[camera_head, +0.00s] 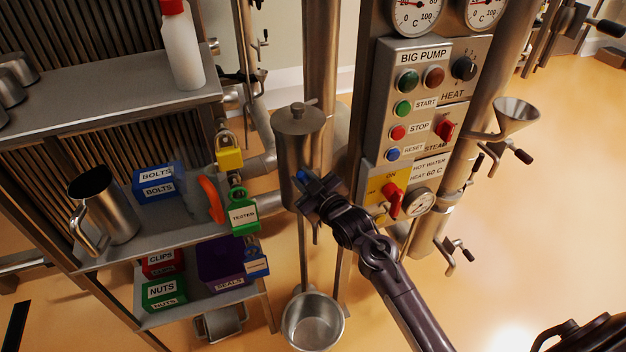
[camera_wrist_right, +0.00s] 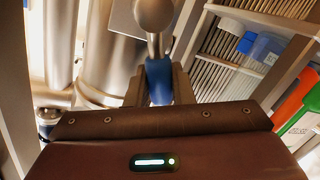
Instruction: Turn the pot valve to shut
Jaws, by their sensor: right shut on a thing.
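The lidded steel pot (camera_head: 299,135) hangs in the middle of the head view, between the shelf rack and the control panel. My right gripper (camera_head: 316,188) is at the pot's lower part. In the right wrist view, the blue valve handle (camera_wrist_right: 158,82) sits between the fingers of my right gripper (camera_wrist_right: 159,92), which is shut on it. In the head view only a little blue shows at the fingertips; the gripper hides most of the valve. My left gripper is not in view.
The panel (camera_head: 416,70) with buttons and a red switch stands close to the right of the gripper. The shelf rack (camera_head: 110,95) with bins and a jug (camera_head: 103,205) is to the left. An open pan (camera_head: 313,320) is below. Open floor lies at the right.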

